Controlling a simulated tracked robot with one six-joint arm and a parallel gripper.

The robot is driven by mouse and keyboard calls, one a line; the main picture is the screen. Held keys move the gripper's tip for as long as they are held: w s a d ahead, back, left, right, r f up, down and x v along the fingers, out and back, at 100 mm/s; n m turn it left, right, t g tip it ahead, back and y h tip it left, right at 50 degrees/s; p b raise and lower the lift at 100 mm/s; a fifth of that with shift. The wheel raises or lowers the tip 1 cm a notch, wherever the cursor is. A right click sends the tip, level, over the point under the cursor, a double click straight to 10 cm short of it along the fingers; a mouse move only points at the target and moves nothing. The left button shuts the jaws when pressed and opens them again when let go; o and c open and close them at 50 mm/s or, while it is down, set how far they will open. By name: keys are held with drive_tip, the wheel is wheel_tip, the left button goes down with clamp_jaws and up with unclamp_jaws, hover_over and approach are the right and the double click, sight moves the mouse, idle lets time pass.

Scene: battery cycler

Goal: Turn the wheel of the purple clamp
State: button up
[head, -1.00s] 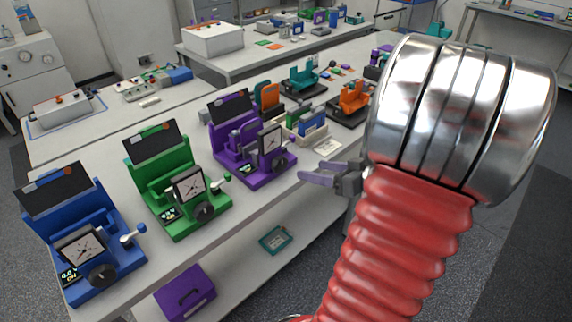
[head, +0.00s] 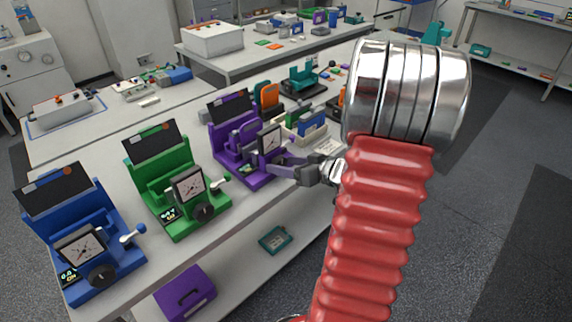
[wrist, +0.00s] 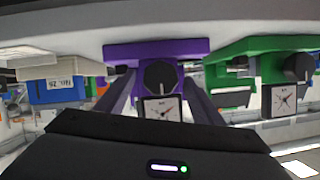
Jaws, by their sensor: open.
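The purple clamp (head: 236,148) stands on the bench, right of the green one, with a white dial on its front. Its dark round wheel (wrist: 160,75) shows in the wrist view, next to the dial (wrist: 162,107). In the head view the wheel is hidden or hard to make out behind my gripper. My gripper (head: 284,166) is at the clamp's front right side. In the wrist view its two fingers (wrist: 160,85) are spread, one on each side of the wheel and dial, with nothing held. I cannot tell whether they touch the clamp.
A green clamp (head: 160,160) and a blue clamp (head: 65,215) stand to the left on the same bench. A blue and white device (head: 312,127) is close on the right. A purple case (head: 184,292) lies on the lower shelf.

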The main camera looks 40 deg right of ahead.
drive_tip(key=shift+w, duration=0.15)
drive_tip(key=c, duration=1)
